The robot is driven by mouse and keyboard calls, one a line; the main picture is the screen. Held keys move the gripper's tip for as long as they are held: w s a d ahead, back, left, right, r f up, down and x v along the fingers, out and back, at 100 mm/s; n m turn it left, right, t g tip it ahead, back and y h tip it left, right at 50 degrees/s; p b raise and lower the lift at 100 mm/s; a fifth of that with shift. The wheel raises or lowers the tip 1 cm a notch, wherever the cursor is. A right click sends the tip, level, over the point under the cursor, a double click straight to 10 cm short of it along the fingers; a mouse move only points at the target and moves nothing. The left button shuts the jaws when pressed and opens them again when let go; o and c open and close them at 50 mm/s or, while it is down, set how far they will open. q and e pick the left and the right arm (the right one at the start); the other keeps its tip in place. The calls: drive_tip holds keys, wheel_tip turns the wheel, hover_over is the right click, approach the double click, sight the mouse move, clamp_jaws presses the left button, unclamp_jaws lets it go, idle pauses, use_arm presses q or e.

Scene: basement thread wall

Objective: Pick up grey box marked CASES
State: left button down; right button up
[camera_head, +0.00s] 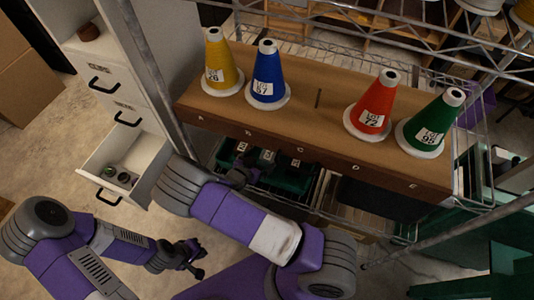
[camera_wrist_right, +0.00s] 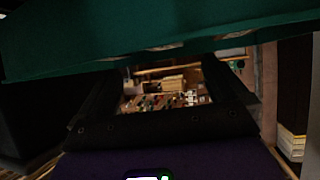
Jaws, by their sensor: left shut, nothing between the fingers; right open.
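Under the wooden board, a dark green tray (camera_head: 290,182) holds several small dark boxes with white labels. One labelled box (camera_head: 267,157) is in the middle and another (camera_head: 295,164) is to its right. The labels are too small to read, so I cannot tell which is marked CASES. My right gripper (camera_head: 242,173) is at the tray's left front, partly hidden by my arm. In the right wrist view its dark fingers (camera_wrist_right: 167,88) are apart with nothing held between them. A green surface spans the top there. My left gripper (camera_head: 193,256) is shut and empty, low over the floor.
The wooden board (camera_head: 300,112) carries yellow (camera_head: 222,62), blue (camera_head: 267,75), red (camera_head: 372,106) and green (camera_head: 433,122) cones above the tray. A metal rack post (camera_head: 150,70) stands left of it. An open white drawer (camera_head: 128,160) juts out at left. Green furniture (camera_head: 480,235) stands at right.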

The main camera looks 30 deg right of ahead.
sight(269, 153)
drive_tip(key=shift+w+f, duration=0.15)
drive_tip(key=shift+f, duration=0.35)
drive_tip(key=b+x, duration=0.1)
drive_tip(key=x, duration=0.1)
drive_tip(key=b+x, duration=0.1)
drive_tip(key=x, duration=0.2)
drive_tip(key=b+x, duration=0.1)
drive_tip(key=x, duration=0.1)
drive_tip(key=shift+w+d+r, duration=0.15)
drive_tip(key=shift+d, duration=0.2)
drive_tip(key=shift+c, duration=0.5)
drive_tip(key=c, duration=1.1)
